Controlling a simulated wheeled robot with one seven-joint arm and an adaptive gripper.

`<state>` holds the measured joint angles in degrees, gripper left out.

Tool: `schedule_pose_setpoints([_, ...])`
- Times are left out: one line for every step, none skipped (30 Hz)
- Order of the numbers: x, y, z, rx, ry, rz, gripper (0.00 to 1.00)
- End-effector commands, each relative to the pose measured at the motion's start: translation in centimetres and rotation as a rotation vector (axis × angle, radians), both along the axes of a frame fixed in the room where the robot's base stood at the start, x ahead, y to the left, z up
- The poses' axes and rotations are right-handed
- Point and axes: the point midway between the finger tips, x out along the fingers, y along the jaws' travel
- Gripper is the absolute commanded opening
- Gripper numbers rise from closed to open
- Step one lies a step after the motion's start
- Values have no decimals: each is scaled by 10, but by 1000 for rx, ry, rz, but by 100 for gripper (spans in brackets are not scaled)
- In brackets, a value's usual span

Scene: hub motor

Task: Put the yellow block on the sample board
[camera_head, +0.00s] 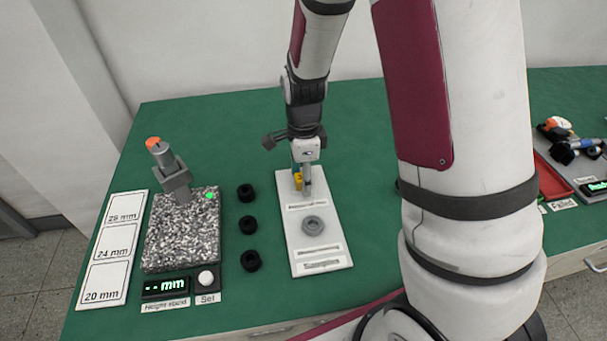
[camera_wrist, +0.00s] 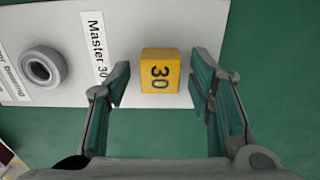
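The yellow block (camera_head: 298,182) sits at the far end of the white sample board (camera_head: 297,243). My gripper (camera_head: 304,180) is over that end of the board. In the wrist view its fingers (camera_wrist: 158,87) are apart, one on each side of the block, with a gap on both sides. I cannot tell how far the fingertips are above the board.
A grey ring (camera_head: 313,225) lies on the board's middle. Several black rings (camera_head: 248,223) stand in a row to the left. Beyond them are a granite height stand (camera_head: 181,236) and a white size card (camera_head: 109,250). A red tray (camera_head: 553,180) is at the right.

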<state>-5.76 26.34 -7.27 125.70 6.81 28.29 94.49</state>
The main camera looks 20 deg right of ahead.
Motion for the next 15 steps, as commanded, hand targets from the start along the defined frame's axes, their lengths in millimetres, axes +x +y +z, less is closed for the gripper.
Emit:
schedule_pose_setpoints([0,0,0,0,0,0,48])
schedule_pose_setpoints([0,0,0,0,0,0,48])
schedule_pose_setpoints([0,0,0,0,0,0,48])
schedule_pose_setpoints([0,0,0,0,0,0,48])
schedule_pose_setpoints([0,0,0,0,0,0,48])
schedule_pose_setpoints([0,0,2,0,-1,0,48])
schedule_pose_setpoints([0,0,3,0,-1,0,48])
schedule_pose_setpoints([0,0,5,0,-2,0,48])
schedule_pose_setpoints([0,0,9,0,-2,0,48])
schedule_pose_setpoints([0,0,12,0,-2,1,48])
schedule_pose_setpoints([1,0,17,0,-3,1,48])
schedule_pose_setpoints([1,0,23,0,-4,0,48])
schedule_pose_setpoints([1,0,29,0,-5,0,48])
schedule_pose_setpoints([1,0,35,0,-6,0,48])
schedule_pose_setpoints([1,0,44,0,-6,1,48])
